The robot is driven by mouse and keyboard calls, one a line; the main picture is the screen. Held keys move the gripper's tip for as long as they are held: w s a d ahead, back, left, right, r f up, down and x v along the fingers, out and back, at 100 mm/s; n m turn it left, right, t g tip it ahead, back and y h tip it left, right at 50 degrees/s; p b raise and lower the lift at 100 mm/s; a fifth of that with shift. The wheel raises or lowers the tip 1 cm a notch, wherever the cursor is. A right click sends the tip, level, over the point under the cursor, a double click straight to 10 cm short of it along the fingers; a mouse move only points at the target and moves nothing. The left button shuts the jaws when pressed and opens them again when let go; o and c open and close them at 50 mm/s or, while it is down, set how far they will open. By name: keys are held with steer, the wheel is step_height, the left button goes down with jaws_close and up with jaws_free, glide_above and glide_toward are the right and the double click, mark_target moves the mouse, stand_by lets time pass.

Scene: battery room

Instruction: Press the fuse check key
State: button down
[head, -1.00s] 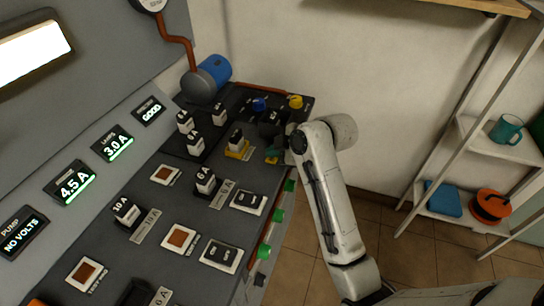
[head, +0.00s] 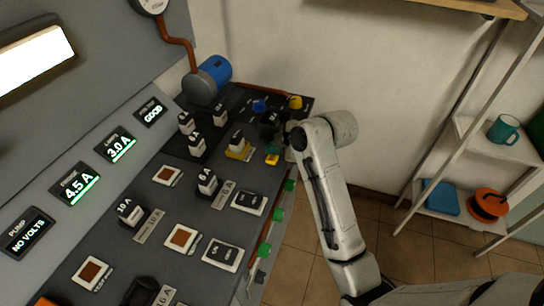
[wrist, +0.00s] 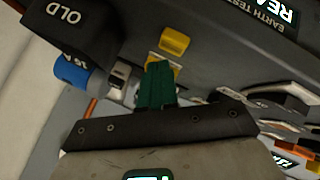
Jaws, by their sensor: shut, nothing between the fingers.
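A small yellow key (head: 272,160) stands at the right edge of the dark panel, beside my gripper (head: 273,150). In the wrist view a yellow key (wrist: 174,42) stands just beyond the shut green fingertips of my gripper (wrist: 156,72). No fuse check lettering can be read on it. The fingers are together and empty. A yellow plate shows partly behind them. I cannot tell whether the tips touch the key. In the head view my forearm and wrist hide part of the panel edge.
A yellow-based fuse holder (head: 238,151) and several fuses stand left of my gripper. A display reads GOOD (head: 151,112). A dark bin marked OLD (wrist: 65,20) is near the fingers. Green knobs (head: 277,215) line the front edge. Shelves (head: 465,150) stand right.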

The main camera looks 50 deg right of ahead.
mark_target(275, 160)
steer(key=shift+r+p, duration=2.5)
steer(key=shift+r, duration=0.1)
steer(key=shift+f, duration=0.1)
